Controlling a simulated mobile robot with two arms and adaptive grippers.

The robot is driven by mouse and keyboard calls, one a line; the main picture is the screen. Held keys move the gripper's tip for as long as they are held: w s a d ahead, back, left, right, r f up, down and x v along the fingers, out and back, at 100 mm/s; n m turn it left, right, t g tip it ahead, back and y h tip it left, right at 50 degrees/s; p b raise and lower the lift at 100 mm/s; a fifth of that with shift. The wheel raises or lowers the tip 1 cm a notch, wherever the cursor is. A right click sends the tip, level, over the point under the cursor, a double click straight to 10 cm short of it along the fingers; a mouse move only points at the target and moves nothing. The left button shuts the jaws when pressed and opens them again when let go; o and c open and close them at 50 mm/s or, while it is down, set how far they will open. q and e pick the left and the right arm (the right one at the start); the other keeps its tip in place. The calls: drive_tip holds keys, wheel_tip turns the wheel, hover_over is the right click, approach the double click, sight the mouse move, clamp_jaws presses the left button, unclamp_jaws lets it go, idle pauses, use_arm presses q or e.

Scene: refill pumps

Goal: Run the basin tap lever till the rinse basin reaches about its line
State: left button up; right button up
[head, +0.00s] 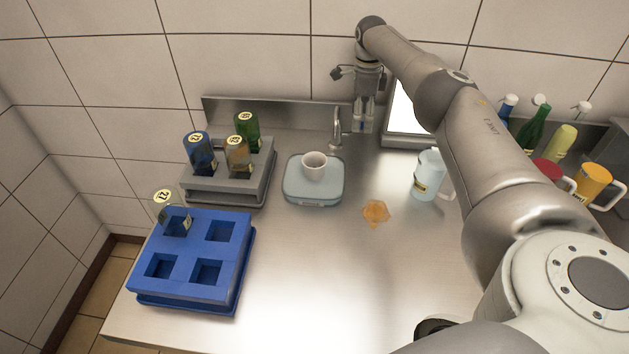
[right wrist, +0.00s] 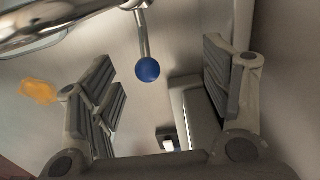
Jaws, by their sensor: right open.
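The basin tap (head: 337,128) is a curved metal spout behind the rinse basin (head: 296,191), a pale blue square vessel. I cannot make out the basin's line or its water level. A white cup (head: 314,160) is at the basin's middle. In the right wrist view the tap lever (right wrist: 142,35) is a thin metal rod with a blue ball knob (right wrist: 147,69). My right gripper (head: 365,112) is open to the right of the tap; in the right wrist view its fingers (right wrist: 163,85) are on either side of the knob, apart from it. My left gripper is not in view.
A grey rack (head: 222,190) holds several bottles; a blue rack (head: 190,275) holds one. An orange spill (head: 376,212) lies on the steel counter. A light blue jug (head: 428,172) stands right of it. Several bottles and jugs crowd the far right. The front middle counter is clear.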

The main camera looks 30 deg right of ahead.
wheel_tip(320, 180, up, 9)
drive_tip(key=p, duration=0.7)
idle(0.8)
drive_tip(key=shift+f, duration=0.1)
idle(0.3)
